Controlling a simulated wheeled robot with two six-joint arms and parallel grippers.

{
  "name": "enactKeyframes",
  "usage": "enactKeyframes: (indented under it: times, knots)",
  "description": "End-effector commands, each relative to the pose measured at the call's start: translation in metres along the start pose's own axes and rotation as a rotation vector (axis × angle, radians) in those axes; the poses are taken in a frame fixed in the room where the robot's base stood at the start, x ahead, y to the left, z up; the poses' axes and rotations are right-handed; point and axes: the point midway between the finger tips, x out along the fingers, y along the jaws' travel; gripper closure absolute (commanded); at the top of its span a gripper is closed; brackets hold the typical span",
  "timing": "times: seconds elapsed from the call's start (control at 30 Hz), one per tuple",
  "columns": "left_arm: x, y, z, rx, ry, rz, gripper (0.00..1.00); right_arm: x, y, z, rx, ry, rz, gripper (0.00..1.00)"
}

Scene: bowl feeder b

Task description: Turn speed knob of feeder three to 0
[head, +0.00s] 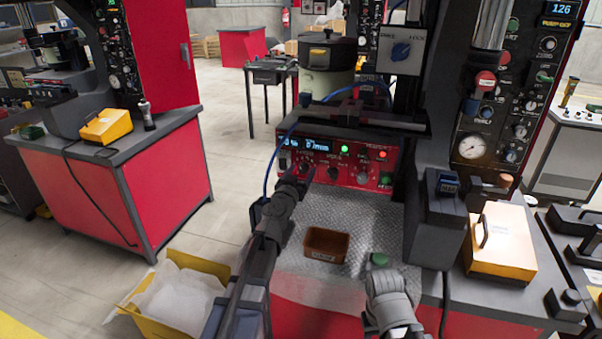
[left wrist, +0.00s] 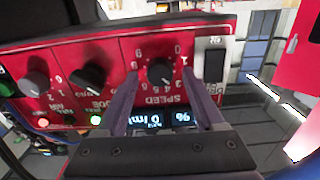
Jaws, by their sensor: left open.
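The feeder's red control panel (head: 345,160) has a lit display and a row of dark knobs. In the left wrist view the panel is upside down. The black speed knob (left wrist: 160,72) sits in a ring of white numbers above the word SPEED. I cannot read its pointer surely. My left gripper (head: 303,180) is at the panel's left end, and in the head view it covers that area. In the left wrist view my left gripper (left wrist: 160,76) is open, with one finger on each side of the speed knob. Contact is not clear. My right arm is at bottom centre, its jaws indistinct.
Beside the speed knob are a black rocker switch (left wrist: 214,65) and a mode knob (left wrist: 90,76). A brown bin (head: 326,244) stands on the metal plate below the panel. A yellow carton (head: 150,325) is at lower left. A dark box (head: 437,220) stands to the right.

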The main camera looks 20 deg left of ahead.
Motion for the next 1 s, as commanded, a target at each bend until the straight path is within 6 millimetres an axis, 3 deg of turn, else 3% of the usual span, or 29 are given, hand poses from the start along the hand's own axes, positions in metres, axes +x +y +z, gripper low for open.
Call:
enactKeyframes:
  times: [0.07,0.7,1.0]
  knots:
    - [-0.0005,0.0001,0.0,0.0,0.0,0.0,0.3,0.0,0.0,0.0,0.0,0.0,0.0,0.5]
    - [-0.0006,0.0,0.0,0.0,0.0,0.0,1.0,0.0,0.0,0.0,0.0,0.0,0.0,0.5]
    - [-0.0006,-0.0001,0.0,-0.011,0.0,0.0,1.0,0.0,0.0,0.0,0.0,0.0,0.0,0.5]
